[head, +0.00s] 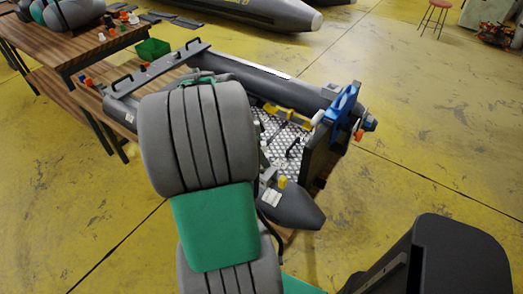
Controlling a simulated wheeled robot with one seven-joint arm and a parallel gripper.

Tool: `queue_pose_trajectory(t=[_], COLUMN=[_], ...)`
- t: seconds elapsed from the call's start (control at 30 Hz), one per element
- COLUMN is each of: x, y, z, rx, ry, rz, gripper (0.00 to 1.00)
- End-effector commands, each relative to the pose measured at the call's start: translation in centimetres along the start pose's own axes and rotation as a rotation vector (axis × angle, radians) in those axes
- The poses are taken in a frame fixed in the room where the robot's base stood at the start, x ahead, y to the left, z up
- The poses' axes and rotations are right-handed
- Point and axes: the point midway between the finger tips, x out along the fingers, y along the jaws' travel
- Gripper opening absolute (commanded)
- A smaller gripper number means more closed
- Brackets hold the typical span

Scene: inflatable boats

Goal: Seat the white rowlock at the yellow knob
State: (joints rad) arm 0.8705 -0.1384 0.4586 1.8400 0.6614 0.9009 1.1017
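My arm, large and grey with green bands, fills the middle of the head view and hides part of the boat. I cannot make out my gripper, which seems hidden behind the arm. The grey inflatable boat (297,94) lies behind it with a metal chequer floor (290,136). A small yellow knob (282,182) shows on the near tube (297,209), just right of my arm, with pale fittings beside it that I cannot identify. A small white piece (317,118) shows by the transom; I cannot tell whether it is the rowlock.
A dark transom (323,153) with a blue bracket (343,101) closes the boat's right end. A wooden table (62,52) with small parts and a green bin (153,48) stand at upper left.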

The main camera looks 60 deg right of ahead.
Motion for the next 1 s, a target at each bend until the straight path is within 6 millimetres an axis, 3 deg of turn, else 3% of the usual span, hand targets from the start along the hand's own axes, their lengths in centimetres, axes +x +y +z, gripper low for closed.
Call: queue_pose_trajectory(t=[1.0], x=[2.0], y=[0.0], z=[0.8], rx=[0.000], ry=[0.000], rz=[-0.001], gripper=[0.16])
